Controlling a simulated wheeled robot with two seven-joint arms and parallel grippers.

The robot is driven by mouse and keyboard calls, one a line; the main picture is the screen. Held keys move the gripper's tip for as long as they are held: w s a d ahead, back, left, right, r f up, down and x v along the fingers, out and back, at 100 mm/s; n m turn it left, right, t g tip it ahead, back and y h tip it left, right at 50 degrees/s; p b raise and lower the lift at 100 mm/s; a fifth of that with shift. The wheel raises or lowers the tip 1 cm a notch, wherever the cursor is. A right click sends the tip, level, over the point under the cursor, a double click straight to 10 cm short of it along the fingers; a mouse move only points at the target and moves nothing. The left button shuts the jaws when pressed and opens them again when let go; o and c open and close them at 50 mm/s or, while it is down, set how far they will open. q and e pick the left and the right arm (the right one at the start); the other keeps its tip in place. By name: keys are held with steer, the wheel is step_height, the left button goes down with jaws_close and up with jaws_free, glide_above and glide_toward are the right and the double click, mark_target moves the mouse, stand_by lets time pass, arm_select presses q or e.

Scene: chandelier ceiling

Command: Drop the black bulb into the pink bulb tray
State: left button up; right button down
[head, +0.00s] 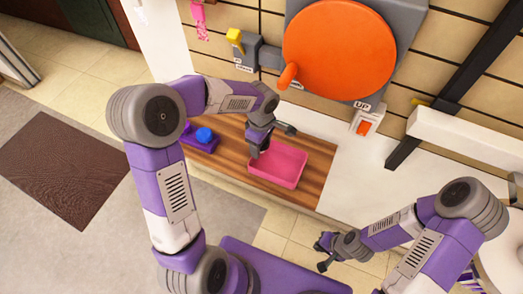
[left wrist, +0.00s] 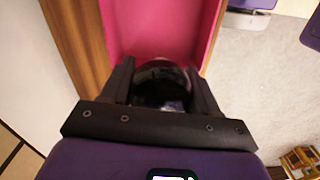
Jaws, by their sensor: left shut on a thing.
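The pink bulb tray (head: 290,180) sits on a wooden shelf and looks empty in the part I can see. My left gripper (head: 258,152) is at the tray's upper left edge. In the left wrist view its two fingers are shut on the round, glossy black bulb (left wrist: 163,76), with the pink tray (left wrist: 160,22) just beyond it. The bulb cannot be made out in the head view. My right gripper (head: 321,255) is low in the head view, away from the tray, with its fingers apart and empty.
A purple tray (head: 200,145) with a blue bulb (head: 204,135) stands on the wooden shelf (head: 232,158), left of the pink tray. A large orange disc (head: 338,50) with a handle and a switch marked UP (head: 365,127) are on the wall behind.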

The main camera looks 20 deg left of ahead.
arm_select(q)
steer(key=b, duration=0.1)
glide_above(262, 159)
step_height(262, 159, down, 4)
steer(key=shift+s+f, duration=0.15)
steer(key=shift+f+b, duration=0.5)
steer(key=shift+b, duration=0.15)
steer(key=o, duration=1)
steer(key=shift+o, duration=0.2)
steer(key=shift+r, duration=0.1)
steer(key=shift+r+p, duration=0.5)
steer(key=shift+p, duration=0.15)
step_height(262, 159, up, 12)
steer(key=p, duration=0.3)
